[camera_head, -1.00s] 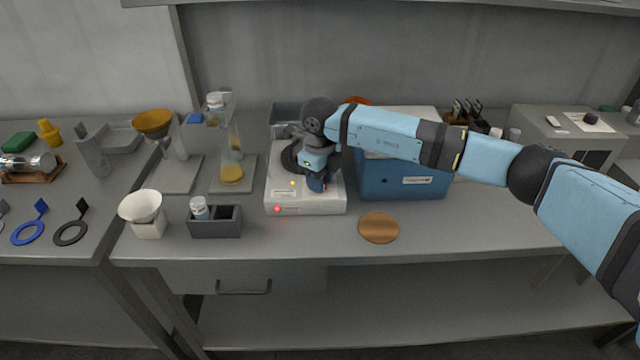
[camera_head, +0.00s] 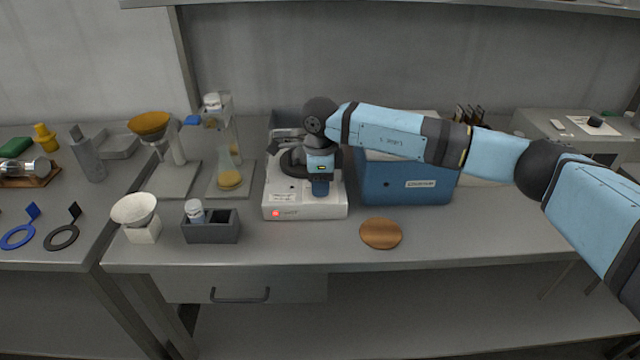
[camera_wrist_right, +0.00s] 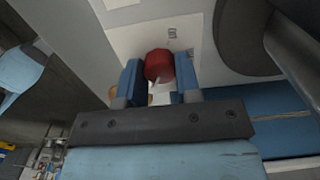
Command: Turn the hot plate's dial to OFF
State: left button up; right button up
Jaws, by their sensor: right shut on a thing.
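The white hot plate (camera_head: 283,203) stands on the grey bench near the middle of the head view, a red light (camera_head: 276,213) lit at its front left corner. Its red dial (camera_wrist_right: 158,62) shows in the right wrist view with a pale pointer mark. My right gripper (camera_wrist_right: 159,78) is shut on the dial, one blue finger on each side. In the head view my right gripper (camera_head: 320,187) points down at the plate's front right, and the dial is hidden behind it. The dial's exact setting cannot be read. My left gripper is out of view.
A blue box (camera_head: 405,188) stands close to the right of the plate. A wooden disc (camera_head: 380,233) lies in front. A dark rack (camera_head: 211,231) with a vial and a white bowl (camera_head: 134,209) on a stand are to the left. The bench's front right is clear.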

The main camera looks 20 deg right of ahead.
dwell(0.4)
jog(key=o, duration=0.9)
notch_tip(320, 180, up, 14)
jog(key=shift+f+p, duration=0.1)
jog(key=shift+p, duration=0.2)
